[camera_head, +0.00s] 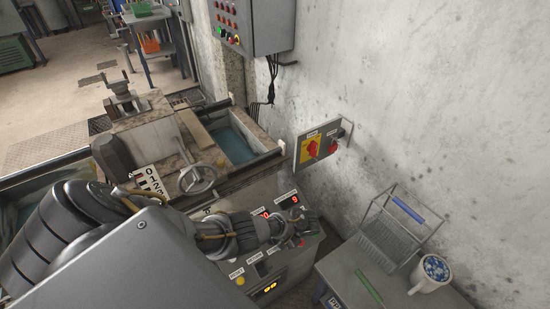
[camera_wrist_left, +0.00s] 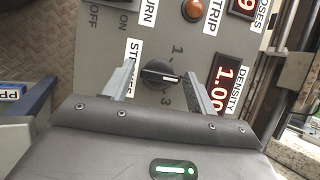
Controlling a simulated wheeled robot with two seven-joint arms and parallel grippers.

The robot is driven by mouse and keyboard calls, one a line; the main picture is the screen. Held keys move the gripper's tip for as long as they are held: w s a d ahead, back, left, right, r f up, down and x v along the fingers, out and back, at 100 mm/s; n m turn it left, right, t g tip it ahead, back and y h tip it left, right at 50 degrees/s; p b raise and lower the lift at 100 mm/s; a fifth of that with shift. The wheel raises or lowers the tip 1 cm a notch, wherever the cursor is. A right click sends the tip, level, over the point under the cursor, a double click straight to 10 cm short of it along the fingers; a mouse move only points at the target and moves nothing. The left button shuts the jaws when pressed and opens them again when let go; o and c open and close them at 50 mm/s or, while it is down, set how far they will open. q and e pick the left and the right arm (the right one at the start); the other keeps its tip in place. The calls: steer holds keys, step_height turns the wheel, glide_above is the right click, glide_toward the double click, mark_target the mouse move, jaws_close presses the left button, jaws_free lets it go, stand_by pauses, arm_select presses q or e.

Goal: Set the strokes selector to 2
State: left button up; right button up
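The strokes selector (camera_wrist_left: 159,75) is a round black knob with a white-marked bar on the grey panel, in the left wrist view. A "STROKES" label (camera_wrist_left: 131,68) is at its left, partly covered by a finger. Numerals 1 and 3 show above and below right of the knob; the spot between them is covered by a finger. The white mark points right, between 1 and 3. My left gripper (camera_wrist_left: 157,78) is open, one finger on each side of the knob; contact cannot be told. In the head view my left gripper (camera_head: 283,229) hides the knob. My right gripper is not in view.
The same panel has a red DENSITY display (camera_wrist_left: 228,78) reading 1.00, an orange TRIP lamp (camera_wrist_left: 191,10) and an ON/OFF control. Right of the console (camera_head: 295,262), a grey table bears a wire basket (camera_head: 395,230) and a mug (camera_head: 430,274). A handwheel (camera_head: 197,179) stands behind.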

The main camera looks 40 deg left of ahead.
arm_select(q)
steer(key=shift+o, duration=0.4)
steer(key=shift+r, duration=0.1)
steer(key=shift+w+d+r, duration=0.15)
steer(key=shift+d+r, duration=0.1)
steer(key=p+v, duration=0.1)
steer(key=v, duration=0.9)
steer(key=shift+p, duration=0.35)
